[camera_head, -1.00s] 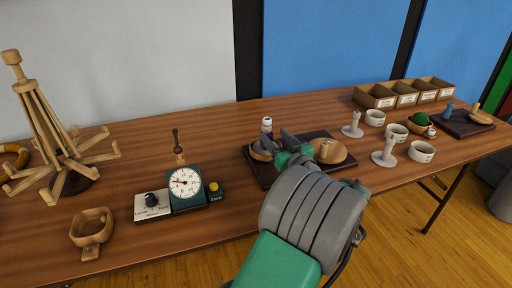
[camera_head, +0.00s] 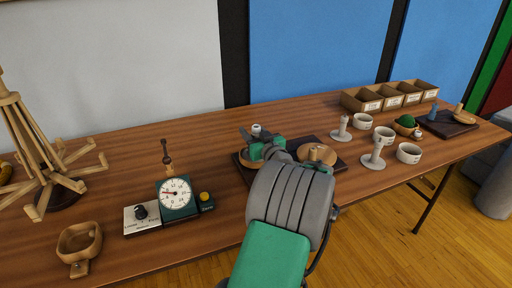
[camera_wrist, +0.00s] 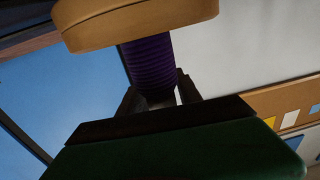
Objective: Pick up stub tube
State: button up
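A slim upright piece with a white top (camera_head: 257,129), probably the stub tube, stands by the round wooden base on the left of the dark tray (camera_head: 243,172). My gripper (camera_head: 261,146) is at it, hiding its lower part. In the wrist view a purple, ribbed, thread-like band (camera_wrist: 149,63) below a tan wooden disc (camera_wrist: 135,20) lies between the two fingers of my gripper (camera_wrist: 160,97). A light sliver shows between it and the right finger, so the fingers look open around it. Whether the left finger touches it is unclear.
A wooden disc with a peg (camera_head: 316,154) sits close right on the tray. A dial box (camera_head: 175,198) and a wooden swift (camera_head: 38,140) stand left. White cups (camera_head: 409,153) and pegs (camera_head: 374,153) stand right, before a divided box (camera_head: 362,103).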

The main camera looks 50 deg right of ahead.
grip_shut()
jog(key=shift+f, duration=0.1)
dwell(1.0)
